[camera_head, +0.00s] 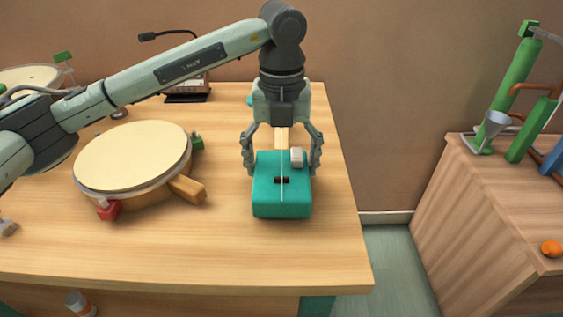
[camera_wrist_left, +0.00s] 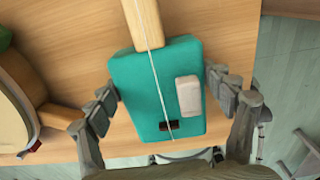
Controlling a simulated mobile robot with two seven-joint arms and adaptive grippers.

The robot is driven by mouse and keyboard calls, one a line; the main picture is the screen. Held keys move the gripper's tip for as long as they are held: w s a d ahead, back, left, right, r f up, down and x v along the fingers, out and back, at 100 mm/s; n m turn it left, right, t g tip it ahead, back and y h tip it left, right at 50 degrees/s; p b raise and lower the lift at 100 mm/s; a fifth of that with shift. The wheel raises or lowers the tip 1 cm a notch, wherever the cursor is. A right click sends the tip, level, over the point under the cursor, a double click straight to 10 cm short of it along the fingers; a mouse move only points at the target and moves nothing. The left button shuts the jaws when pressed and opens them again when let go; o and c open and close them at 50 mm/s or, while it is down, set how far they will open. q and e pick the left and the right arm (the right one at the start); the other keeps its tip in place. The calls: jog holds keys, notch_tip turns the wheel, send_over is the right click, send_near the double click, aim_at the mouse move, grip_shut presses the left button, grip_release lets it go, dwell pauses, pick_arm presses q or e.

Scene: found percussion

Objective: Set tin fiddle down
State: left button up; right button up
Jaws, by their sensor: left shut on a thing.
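The tin fiddle (camera_head: 281,205) has a teal box body, a pale wooden neck, a light string, a small dark bridge and a whitish block on its face. It is at the right part of the wooden table (camera_head: 230,255). My left gripper (camera_head: 282,165) comes from above, with its fingers on both sides of the body, shut on it. In the left wrist view the fiddle (camera_wrist_left: 145,100) lies between the fingers, its neck pointing up the picture. Whether its underside touches the table cannot be told. My right gripper is not in view.
A round drum (camera_head: 132,157) with a wooden bar, red clamp (camera_head: 108,210) and green clamp (camera_head: 198,142) stands left of the fiddle. A microphone stand (camera_head: 187,98) is at the back. Across a floor gap, a right-hand cabinet (camera_head: 485,215) holds green tubes, a funnel (camera_head: 491,127) and an orange object (camera_head: 551,248). The front table area is clear.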

pick_arm(q)
jog(key=shift+f, duration=0.2)
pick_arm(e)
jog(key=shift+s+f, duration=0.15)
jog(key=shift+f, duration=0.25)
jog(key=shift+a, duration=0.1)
pick_arm(q)
jog(key=shift+f, duration=0.1)
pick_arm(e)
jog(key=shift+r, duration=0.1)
pick_arm(q)
jog(key=o, duration=1.4)
jog(key=shift+c, duration=0.2)
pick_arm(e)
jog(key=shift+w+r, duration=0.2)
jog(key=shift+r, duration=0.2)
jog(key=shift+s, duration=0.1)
